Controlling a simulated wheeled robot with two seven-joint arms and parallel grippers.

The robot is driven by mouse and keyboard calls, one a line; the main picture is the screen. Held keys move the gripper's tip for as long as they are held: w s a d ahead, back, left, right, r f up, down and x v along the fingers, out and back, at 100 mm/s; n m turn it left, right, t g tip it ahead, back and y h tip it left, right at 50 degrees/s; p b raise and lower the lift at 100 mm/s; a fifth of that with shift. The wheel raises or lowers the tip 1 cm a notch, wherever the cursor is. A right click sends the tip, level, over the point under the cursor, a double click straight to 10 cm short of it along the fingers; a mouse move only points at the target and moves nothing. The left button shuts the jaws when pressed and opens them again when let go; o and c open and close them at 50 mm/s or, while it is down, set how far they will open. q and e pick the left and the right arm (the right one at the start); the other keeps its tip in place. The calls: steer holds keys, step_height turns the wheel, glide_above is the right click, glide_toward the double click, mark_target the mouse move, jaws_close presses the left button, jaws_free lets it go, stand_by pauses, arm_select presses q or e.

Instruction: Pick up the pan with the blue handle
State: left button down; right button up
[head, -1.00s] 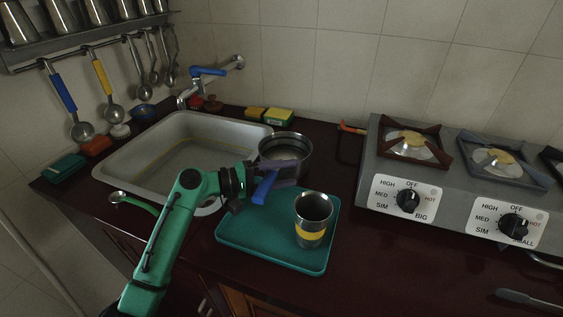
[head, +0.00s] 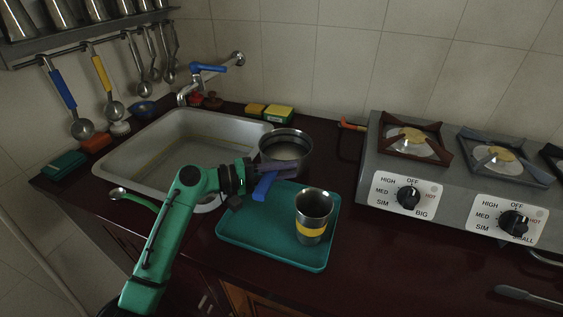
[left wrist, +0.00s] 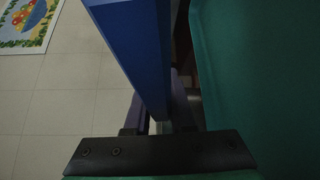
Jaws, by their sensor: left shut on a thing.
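The steel pan (head: 286,149) is at the back edge of the green tray, beside the sink, and looks upright. Its blue handle (head: 264,187) points toward the front. My left gripper (head: 262,170) is shut on the blue handle, with purple fingers around it. In the left wrist view the blue handle (left wrist: 137,50) runs down between the fingers, and the pan's bowl is not seen there. I cannot tell whether the pan is clear of the surface. My right gripper is not in view.
A steel cup with a yellow band (head: 313,214) stands on the green tray (head: 250,240), close to the handle. The sink (head: 165,165) is to the left, the stove (head: 450,180) to the right. A green-handled ladle (head: 130,198) lies by the sink.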

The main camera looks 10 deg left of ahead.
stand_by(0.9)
arm_select(q)
step_height(320, 180, up, 10)
stand_by(0.3)
steer(key=shift+w, duration=0.1)
